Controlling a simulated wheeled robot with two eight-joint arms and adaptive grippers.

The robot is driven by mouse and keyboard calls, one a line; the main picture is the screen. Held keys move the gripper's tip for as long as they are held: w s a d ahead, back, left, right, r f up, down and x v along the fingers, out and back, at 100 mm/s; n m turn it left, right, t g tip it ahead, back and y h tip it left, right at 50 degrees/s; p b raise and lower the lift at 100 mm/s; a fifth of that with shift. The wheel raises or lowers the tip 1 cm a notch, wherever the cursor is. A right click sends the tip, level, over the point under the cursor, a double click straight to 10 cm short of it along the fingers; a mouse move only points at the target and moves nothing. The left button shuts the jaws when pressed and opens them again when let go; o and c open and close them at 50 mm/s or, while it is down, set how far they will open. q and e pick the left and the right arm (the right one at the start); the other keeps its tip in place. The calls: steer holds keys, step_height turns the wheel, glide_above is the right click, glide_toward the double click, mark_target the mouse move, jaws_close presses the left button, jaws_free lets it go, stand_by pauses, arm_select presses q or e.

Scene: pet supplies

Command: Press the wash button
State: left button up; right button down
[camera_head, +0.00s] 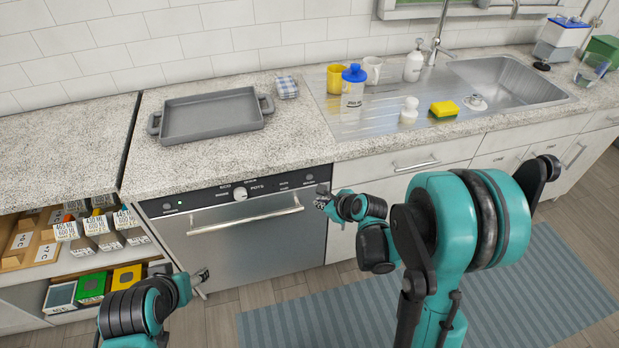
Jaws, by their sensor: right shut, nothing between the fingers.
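A dishwasher (238,247) with a silver front stands under the counter. Its dark top panel (207,195) has a round dial (240,194) in the middle and small labels, among them ECO and POTS. A small round control (309,178) sits at the panel's right end, and another (167,206) at its left end. I cannot read which one is the wash button. My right gripper (321,197) is shut and empty, just right of and below the right-end control; I cannot tell whether it touches the front. My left gripper (202,276) is low before the dishwasher door, its fingers too small to judge.
A bar handle (245,217) crosses the door. A grey tray (211,115) lies on the counter above. Cups, bottles and a yellow sponge (444,109) stand by the sink (515,84). Open shelves (30,280) with boxes are at left. A striped mat (300,325) covers the floor.

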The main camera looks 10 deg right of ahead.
steer(key=shift+w+a, duration=0.15)
steer(key=shift+w, duration=3.6)
steer(key=shift+w, duration=0.4)
steer(key=shift+w, duration=0.4)
steer(key=shift+s, duration=0.85)
steer(key=s, duration=0.5)
